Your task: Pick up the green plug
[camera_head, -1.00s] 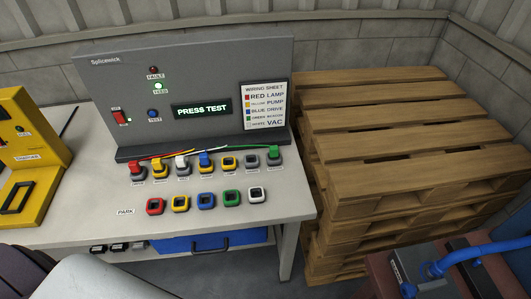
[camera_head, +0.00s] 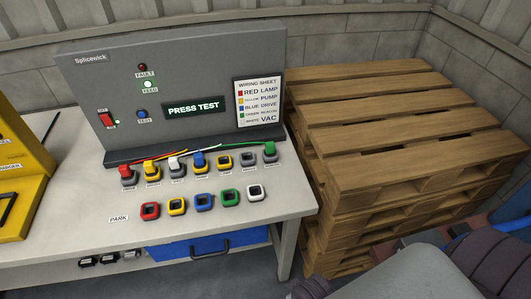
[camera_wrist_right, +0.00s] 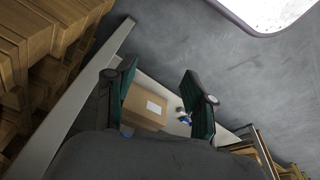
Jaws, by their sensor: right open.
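The green plug (camera_head: 269,148) stands upright in the grey socket at the right end of the upper row on the bench, with a green wire running left from it. Red (camera_head: 125,170), yellow (camera_head: 150,166), white (camera_head: 174,162) and blue (camera_head: 198,158) plugs stand in the left part of that row. My right gripper (camera_wrist_right: 163,88) is open and empty in the right wrist view, with its two dark green fingers apart. No plug lies between them. The gripper itself is out of the head view, and the left gripper is in neither view.
The grey test panel (camera_head: 165,60) stands behind the plugs. A PARK row of coloured square sockets, including a green one (camera_head: 230,198), lies in front. Stacked wooden pallets (camera_head: 390,140) rise beside the bench's right end. A cardboard box (camera_wrist_right: 145,107) lies beyond my right fingers.

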